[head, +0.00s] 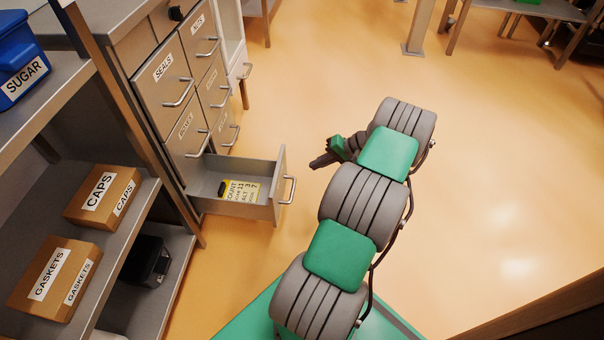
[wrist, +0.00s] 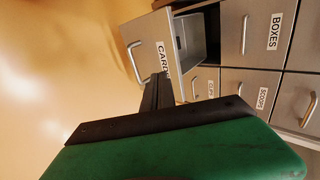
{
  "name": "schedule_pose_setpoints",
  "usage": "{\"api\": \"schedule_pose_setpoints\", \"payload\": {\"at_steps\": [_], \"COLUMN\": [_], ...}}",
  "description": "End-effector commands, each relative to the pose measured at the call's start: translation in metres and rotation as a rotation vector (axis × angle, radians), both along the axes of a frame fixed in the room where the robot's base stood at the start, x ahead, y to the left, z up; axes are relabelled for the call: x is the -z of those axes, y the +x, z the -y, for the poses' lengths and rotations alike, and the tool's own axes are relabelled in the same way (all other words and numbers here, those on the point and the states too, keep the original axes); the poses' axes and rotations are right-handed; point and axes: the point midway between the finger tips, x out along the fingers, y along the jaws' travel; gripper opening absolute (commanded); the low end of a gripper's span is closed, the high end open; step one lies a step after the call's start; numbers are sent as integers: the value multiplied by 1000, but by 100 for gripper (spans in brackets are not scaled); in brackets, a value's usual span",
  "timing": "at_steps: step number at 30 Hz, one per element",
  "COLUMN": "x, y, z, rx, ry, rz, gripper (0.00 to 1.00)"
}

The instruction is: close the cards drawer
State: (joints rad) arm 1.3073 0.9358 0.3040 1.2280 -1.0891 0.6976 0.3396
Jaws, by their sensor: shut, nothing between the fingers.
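The cards drawer (head: 232,208) is pulled out of the grey cabinet, low down, in the head view. Its handle (head: 290,190) is on the front panel, facing right. A yellow printed card and a small dark item lie inside it. In the wrist view its front panel (wrist: 146,42) shows a label reading "CARD", partly hidden by my fingers. My gripper (head: 318,163) is shut and empty, to the right of the drawer front in the head view. It also shows in the wrist view (wrist: 158,78), with its fingertips pointing at the panel. I cannot tell whether they touch it.
Other drawers of the cabinet (head: 163,82) are shut. A shelf at left holds a caps box (head: 103,196), a gaskets box (head: 54,278) and a blue sugar bin (head: 20,60). The floor (head: 500,170) to the right is clear.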

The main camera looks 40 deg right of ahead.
Motion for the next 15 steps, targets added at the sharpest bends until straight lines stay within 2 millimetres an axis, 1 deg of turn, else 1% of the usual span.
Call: {"api": "schedule_pose_setpoints", "payload": {"at_steps": [1,12,15], "x": [8,64,62], "y": [5,52,67], "z": [-5,-41,-52], "rx": [-2,-4,-4], "ry": [2,1,-3], "rz": [-1,-2,-1], "gripper": [0,0,0]}}
